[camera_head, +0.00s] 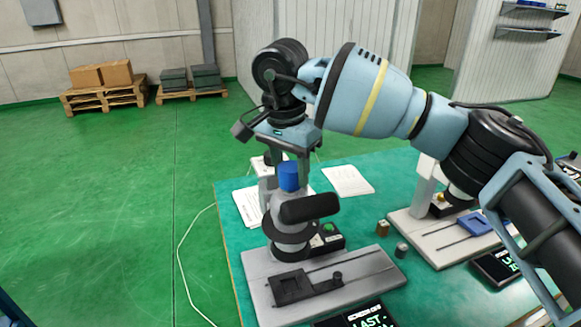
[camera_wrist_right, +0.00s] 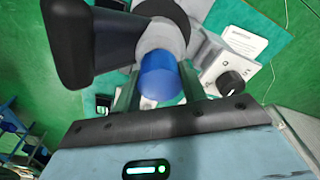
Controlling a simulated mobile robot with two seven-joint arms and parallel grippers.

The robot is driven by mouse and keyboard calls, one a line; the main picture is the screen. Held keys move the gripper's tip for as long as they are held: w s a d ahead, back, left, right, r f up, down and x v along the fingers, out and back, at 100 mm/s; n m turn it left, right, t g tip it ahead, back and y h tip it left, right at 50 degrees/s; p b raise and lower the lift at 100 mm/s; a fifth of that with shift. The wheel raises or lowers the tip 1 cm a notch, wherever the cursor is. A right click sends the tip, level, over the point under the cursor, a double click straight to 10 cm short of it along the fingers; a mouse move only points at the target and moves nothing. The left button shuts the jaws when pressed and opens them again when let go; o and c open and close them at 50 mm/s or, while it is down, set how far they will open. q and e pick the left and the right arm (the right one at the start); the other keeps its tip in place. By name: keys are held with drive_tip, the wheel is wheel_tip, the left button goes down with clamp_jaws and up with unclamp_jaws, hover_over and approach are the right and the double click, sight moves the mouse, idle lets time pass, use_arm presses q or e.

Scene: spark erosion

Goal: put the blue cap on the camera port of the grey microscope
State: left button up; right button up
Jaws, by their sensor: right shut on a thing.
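The blue cap (camera_head: 289,176) is between the fingers of my right gripper (camera_head: 290,165), which points down and is shut on it. The cap is upright at the top of the grey microscope (camera_head: 287,203), in line with its camera port. In the right wrist view the blue cap (camera_wrist_right: 160,80) meets the end of the grey port tube (camera_wrist_right: 163,42); I cannot tell whether it is fully seated. The right gripper's fingers (camera_wrist_right: 160,88) lie on either side of the cap there. The microscope's black eyepiece part (camera_head: 310,208) sticks out just below the cap. My left gripper is out of view.
The microscope stands on the green table (camera_head: 356,217) near its left edge. A second instrument with a blue plate (camera_head: 474,224) stands to the right. Papers (camera_head: 347,181) lie behind. Pallets with boxes (camera_head: 103,90) are far off.

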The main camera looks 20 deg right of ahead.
drive_tip(key=shift+f, duration=0.4)
idle(0.5)
drive_tip(key=o, duration=1.5)
drive_tip(key=shift+r+p, duration=0.3)
drive_tip(key=shift+r, duration=1.25)
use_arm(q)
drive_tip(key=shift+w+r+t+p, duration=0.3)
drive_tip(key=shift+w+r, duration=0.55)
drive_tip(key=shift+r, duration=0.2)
use_arm(e)
drive_tip(key=shift+r, duration=2)
